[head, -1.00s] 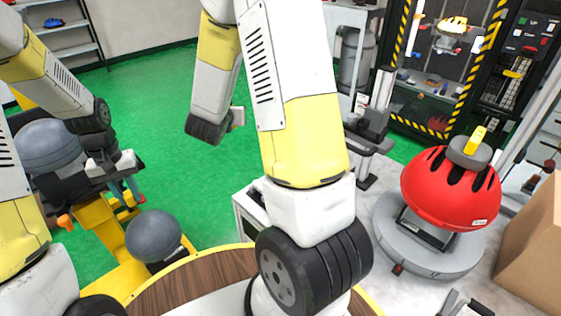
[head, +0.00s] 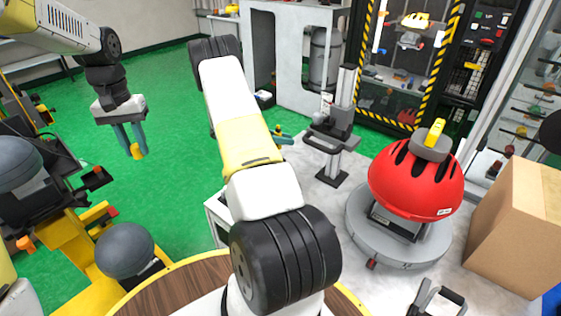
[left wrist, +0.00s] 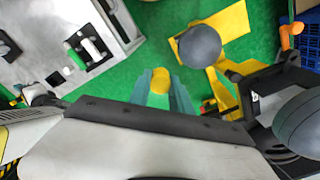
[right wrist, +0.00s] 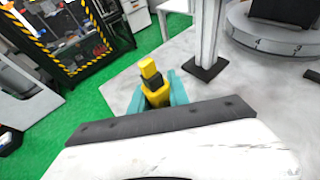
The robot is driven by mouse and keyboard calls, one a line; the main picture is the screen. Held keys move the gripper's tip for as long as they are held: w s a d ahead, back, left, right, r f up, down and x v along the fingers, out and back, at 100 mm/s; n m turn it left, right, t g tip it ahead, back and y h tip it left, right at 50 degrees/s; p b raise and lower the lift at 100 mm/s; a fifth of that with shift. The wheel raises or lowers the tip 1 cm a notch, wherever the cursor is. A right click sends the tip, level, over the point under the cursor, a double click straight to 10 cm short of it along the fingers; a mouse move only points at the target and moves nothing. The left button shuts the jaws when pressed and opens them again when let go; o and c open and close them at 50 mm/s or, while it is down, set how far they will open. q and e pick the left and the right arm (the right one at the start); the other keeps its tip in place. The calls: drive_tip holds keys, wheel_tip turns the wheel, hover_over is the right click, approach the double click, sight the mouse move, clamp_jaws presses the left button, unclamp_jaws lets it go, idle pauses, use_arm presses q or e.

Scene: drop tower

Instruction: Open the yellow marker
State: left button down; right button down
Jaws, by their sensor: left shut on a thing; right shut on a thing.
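My left gripper (head: 130,138) hangs at the left of the head view, shut on a short yellow piece (head: 137,151). This piece also shows between the teal fingers in the left wrist view (left wrist: 160,81), with a rounded end; it looks like a marker cap, though I cannot be sure. My right gripper (right wrist: 157,92) is shut on the yellow marker (right wrist: 158,97), whose dark band and yellow tip stick out past the fingers. In the head view the right gripper (head: 284,138) is mostly hidden behind my right arm. The two grippers are well apart.
A red helmet (head: 412,185) sits on a round grey stand (head: 399,240) at right, beside a cardboard box (head: 518,225). A grey post stand (head: 333,150) and a black-and-yellow striped cabinet (head: 404,70) stand behind. Open green floor (head: 165,190) lies between the grippers.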

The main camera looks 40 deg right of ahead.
wheel_tip(320, 180, down, 8)
drive_tip(key=shift+r, duration=0.1)
idle(0.4)
drive_tip(key=c, duration=1.3)
unclamp_jaws()
drive_tip(key=shift+o, duration=0.2)
